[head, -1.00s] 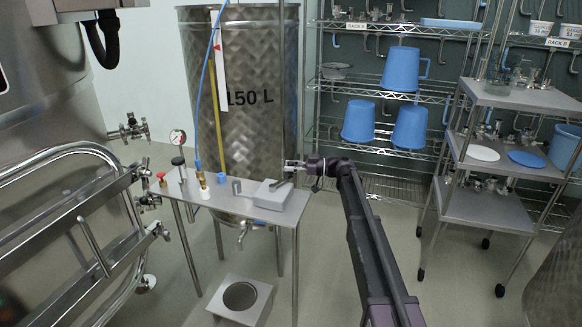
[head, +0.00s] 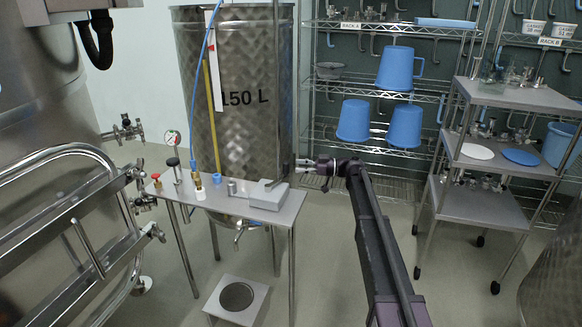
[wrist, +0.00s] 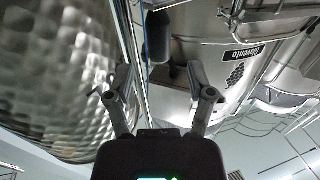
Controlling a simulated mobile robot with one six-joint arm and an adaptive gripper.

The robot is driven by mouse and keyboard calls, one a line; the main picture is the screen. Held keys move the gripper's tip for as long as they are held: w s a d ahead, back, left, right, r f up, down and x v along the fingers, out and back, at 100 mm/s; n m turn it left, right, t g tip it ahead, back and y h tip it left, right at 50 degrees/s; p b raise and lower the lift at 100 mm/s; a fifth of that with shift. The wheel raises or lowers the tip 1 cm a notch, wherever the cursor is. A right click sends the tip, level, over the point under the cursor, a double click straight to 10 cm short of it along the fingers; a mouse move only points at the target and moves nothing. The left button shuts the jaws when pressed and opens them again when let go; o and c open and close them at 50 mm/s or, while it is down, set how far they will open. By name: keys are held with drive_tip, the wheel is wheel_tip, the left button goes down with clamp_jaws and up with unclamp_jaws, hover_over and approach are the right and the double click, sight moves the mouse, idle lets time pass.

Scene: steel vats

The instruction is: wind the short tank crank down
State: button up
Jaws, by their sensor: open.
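The steel tank marked 150 L (head: 240,110) stands behind the small table. A thin upright post (head: 276,80) runs along its right side. A short grey lever (head: 275,184), which looks like the crank, shows low by the post, just above a grey box; its details are too small to tell. My gripper (head: 303,166) is to the right of the post and a little above the lever, apart from both as far as I can tell. In the wrist view its fingers (wrist: 158,82) are spread with nothing between them. A thin rod (wrist: 134,55) passes beyond the left finger.
The small table (head: 235,207) carries the grey box (head: 263,195), a gauge and several fittings. A large vessel with rails (head: 70,175) stands at the left. Wire racks (head: 385,90) with blue jugs and a trolley (head: 490,200) stand at the right.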

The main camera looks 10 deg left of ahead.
drive_tip(key=d, duration=0.7)
drive_tip(key=shift+w, duration=0.3)
